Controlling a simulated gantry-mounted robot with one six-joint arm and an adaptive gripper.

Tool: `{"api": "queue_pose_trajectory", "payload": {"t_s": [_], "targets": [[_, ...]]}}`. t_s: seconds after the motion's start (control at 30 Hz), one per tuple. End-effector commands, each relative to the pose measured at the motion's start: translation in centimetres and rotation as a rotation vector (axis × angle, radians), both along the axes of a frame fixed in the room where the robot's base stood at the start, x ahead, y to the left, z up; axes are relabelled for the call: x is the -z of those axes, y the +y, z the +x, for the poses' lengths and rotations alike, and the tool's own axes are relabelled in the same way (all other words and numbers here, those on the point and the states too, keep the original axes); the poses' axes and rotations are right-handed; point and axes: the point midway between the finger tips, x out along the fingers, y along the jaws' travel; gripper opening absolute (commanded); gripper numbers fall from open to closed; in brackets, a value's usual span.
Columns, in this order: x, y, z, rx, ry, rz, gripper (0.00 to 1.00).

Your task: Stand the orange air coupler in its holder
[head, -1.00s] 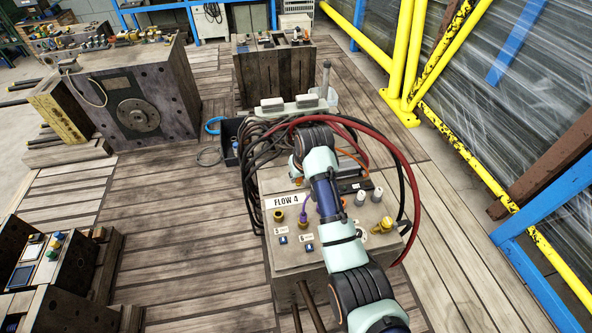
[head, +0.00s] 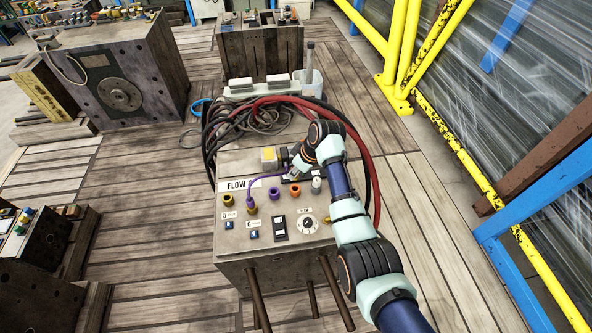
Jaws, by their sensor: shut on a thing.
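My gripper (head: 290,166) is small and dark in the head view, low over the back of the FLOW box. It is shut, and the thing between its jaws is mostly hidden by the wrist. I cannot make out the orange air coupler's outline there. An orange round fitting (head: 295,191), seemingly the holder, sits on the box top just in front of the gripper. A purple round fitting (head: 274,192) is to its left and a pale cylinder (head: 316,186) to its right. The gripper is apart from the orange fitting.
A purple hose (head: 266,177) arches from a plug at left toward the gripper. Thick red and black hoses (head: 362,150) loop behind the arm. The box front (head: 270,262) has a dial and labels above it.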

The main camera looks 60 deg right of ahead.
Motion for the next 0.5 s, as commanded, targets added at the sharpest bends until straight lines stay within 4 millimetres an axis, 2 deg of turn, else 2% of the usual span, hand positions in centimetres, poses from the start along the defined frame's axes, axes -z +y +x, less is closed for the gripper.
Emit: {"api": "queue_pose_trajectory", "payload": {"t_s": [0.03, 0.2, 0.5], "targets": [[1.1, 0.0, 0.0, 0.000, 0.000, 0.000, 0.00], [3.0, 0.0, 0.0, 0.000, 0.000, 0.000, 0.00], [4.2, 0.0, 0.0, 0.001, 0.000, 0.000, 0.00]]}}
